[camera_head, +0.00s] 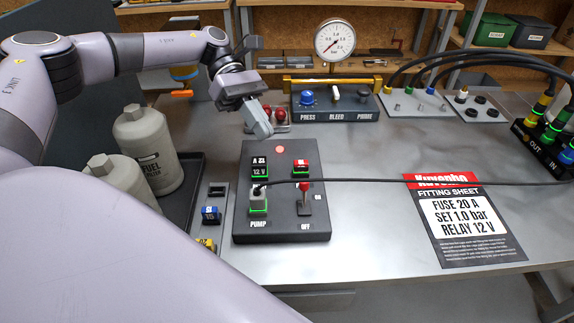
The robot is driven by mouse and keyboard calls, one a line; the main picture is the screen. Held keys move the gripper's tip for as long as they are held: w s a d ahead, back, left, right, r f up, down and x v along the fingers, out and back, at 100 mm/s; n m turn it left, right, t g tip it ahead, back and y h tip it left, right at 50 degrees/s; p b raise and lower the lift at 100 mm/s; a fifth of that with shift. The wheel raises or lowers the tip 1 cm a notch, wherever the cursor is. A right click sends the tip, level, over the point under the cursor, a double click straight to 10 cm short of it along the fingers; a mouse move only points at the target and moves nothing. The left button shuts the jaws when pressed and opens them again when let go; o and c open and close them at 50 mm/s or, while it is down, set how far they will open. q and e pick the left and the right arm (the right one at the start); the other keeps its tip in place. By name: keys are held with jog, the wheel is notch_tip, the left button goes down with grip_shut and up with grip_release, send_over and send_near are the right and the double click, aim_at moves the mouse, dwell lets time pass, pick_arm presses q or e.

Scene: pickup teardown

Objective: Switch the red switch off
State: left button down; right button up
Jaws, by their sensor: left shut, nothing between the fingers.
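The red switch (304,187) is a lever with a red cap on the right side of a black panel (282,222). Its cap points up, away from the OFF label (305,226) at the panel's front edge. My left gripper (263,129) is shut and empty. It appears above the panel's back edge, behind and to the left of the switch, and apart from it. My right gripper is not in view.
A black cable (400,181) runs from the PUMP plug (259,193) across the panel, close by the switch. Fuel filter canisters (148,148) stand at left. A pressure block (335,107) with a gauge (335,40) is behind. A fitting sheet (463,220) lies at right.

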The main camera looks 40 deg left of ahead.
pick_arm(q)
jog(key=p, duration=0.2)
send_near(304, 195)
jog(key=x, duration=0.3)
jog(key=shift+d+f, duration=0.2)
jog(key=shift+f, duration=0.1)
jog(key=shift+s+d+f, duration=0.1)
jog(key=shift+d+f, duration=0.2)
jog(key=shift+d, duration=0.05)
